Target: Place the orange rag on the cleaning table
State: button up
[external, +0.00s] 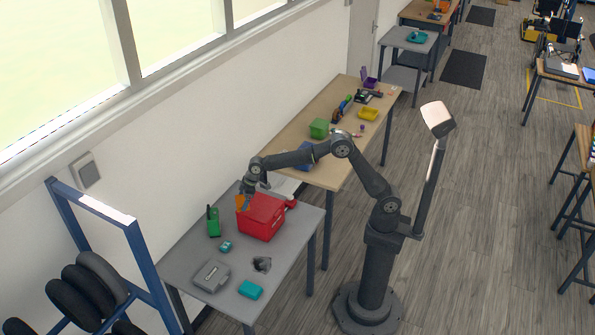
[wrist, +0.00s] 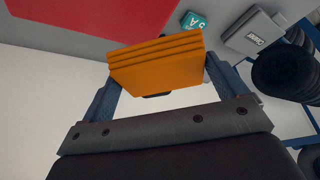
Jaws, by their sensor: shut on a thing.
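The orange rag (wrist: 158,64) is a folded, layered block in the wrist view, pinched between the two fingers of my gripper (wrist: 160,76). In the external view the rag (external: 241,202) is a small orange patch under my gripper (external: 246,193), partly hidden. My gripper is at the back left side of the red box (external: 262,217), above the grey table (external: 190,250). The red box also shows at the top of the wrist view (wrist: 90,12). Which table is the cleaning table cannot be told from the frames.
The grey table holds a green item (external: 213,222), a small teal item (external: 226,246), a grey case (external: 211,275), a dark crumpled item (external: 262,264) and a teal box (external: 250,290). A wooden table (external: 335,165) with bins adjoins behind.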

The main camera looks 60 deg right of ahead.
jog(key=s+a+n+g+y, duration=0.1)
jog(key=s+a+n, duration=0.25)
jog(key=a, duration=0.55)
jog(key=s+a+n+g, duration=0.1)
jog(key=s+a+n, duration=0.1)
jog(key=s+a, duration=0.5)
jog(key=n+g, duration=0.1)
jog(key=n, duration=0.3)
send_over(244, 311)
jog(key=d, duration=0.2)
notch_tip(244, 311, down, 16)
jog(key=shift+a+f, duration=0.1)
jog(key=shift+a, duration=0.05)
jog(key=shift+y, duration=0.3)
jog(key=shift+f, duration=2)
jog(key=shift+f, duration=0.2)
jog(key=o, duration=0.7)
